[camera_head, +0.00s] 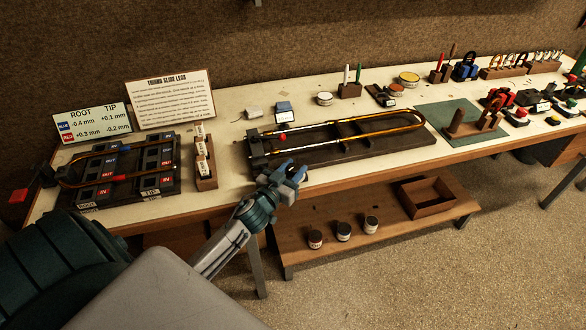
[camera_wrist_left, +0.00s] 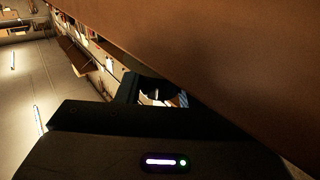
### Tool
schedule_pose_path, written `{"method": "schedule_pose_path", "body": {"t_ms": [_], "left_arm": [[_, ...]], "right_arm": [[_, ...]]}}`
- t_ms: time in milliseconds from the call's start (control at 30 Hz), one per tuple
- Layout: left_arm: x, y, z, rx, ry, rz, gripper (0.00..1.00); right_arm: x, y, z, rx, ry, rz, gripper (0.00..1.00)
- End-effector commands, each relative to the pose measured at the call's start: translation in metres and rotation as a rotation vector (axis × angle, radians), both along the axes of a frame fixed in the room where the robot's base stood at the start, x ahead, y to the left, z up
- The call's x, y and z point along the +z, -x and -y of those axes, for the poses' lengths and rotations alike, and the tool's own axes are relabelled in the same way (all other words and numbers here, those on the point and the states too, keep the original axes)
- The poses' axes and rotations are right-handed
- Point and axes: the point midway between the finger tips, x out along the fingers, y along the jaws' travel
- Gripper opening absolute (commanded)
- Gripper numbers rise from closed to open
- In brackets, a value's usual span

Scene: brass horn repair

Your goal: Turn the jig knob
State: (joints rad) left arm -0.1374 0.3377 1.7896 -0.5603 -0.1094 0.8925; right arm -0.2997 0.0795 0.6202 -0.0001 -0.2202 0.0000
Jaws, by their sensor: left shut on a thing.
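The jig in the middle of the bench is a dark board (camera_head: 350,150) carrying a long brass slide (camera_head: 375,119), with a dark block and a small red part (camera_head: 283,136) at its left end. My left gripper (camera_head: 293,172) is at the bench's front edge, by the jig's near left corner. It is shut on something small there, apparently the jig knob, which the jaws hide. In the left wrist view the gripper (camera_wrist_left: 160,97) is mostly dark, partly covered by a large brown surface. My right gripper is not in view.
A second dark rack (camera_head: 118,172) with red and blue labels lies at the left. A small wooden block (camera_head: 205,170) with white tags stands between it and the jig. A green mat (camera_head: 458,124) with tools lies right. A lower shelf (camera_head: 375,225) holds several jars and an open box.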

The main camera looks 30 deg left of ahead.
Motion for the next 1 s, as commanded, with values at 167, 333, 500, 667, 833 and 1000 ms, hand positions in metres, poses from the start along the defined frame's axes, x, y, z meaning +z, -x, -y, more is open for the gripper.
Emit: {"method": "schedule_pose_path", "body": {"t_ms": [167,333,500,667,833,1000], "left_arm": [[0.000,0.000,0.000,0.000,0.000,0.001,0.11],[0.000,0.000,0.000,0.000,0.000,0.001,0.48],[0.000,0.000,0.000,0.001,0.000,0.000,0.54],[-0.001,0.001,0.000,0.001,0.000,0.000,0.54],[-0.005,0.013,-0.001,0.000,-0.003,-0.001,0.54],[-0.009,0.041,0.000,-0.002,-0.004,-0.002,0.54]], "right_arm": [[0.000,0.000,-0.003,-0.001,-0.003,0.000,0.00],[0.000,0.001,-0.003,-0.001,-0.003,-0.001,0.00],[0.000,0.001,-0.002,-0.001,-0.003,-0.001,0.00],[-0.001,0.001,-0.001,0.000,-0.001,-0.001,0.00],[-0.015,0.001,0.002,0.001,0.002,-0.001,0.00],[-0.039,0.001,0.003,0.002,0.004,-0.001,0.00]]}}
